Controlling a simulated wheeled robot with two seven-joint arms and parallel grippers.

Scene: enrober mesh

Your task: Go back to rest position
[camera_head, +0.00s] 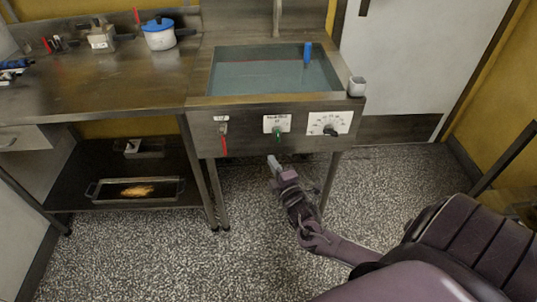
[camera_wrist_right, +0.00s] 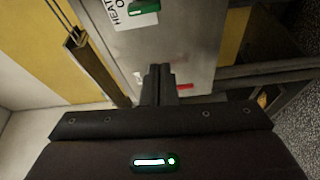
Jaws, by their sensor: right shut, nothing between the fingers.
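My right gripper (camera_head: 273,163) is in front of the steel sink unit (camera_head: 202,133), just below its control panel. In the right wrist view its two fingers (camera_wrist_right: 158,82) are together with nothing between them. The panel carries a red lever (camera_head: 224,143), a green knob (camera_head: 277,134) and a black dial knob (camera_head: 331,131). The right wrist view shows a green knob (camera_wrist_right: 144,6) beside a partly cut-off label, and a small red piece (camera_wrist_right: 185,86) by the fingertips. My left gripper is in neither view.
The basin holds liquid (camera_head: 270,77), with a blue object (camera_head: 307,53) at its back edge. A small grey cup (camera_head: 356,86) stands on the right corner. The steel counter (camera_head: 110,82) holds a blue-lidded pot (camera_head: 159,34). A tray (camera_head: 110,196) lies on the lower shelf. The speckled floor (camera_head: 150,255) is clear.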

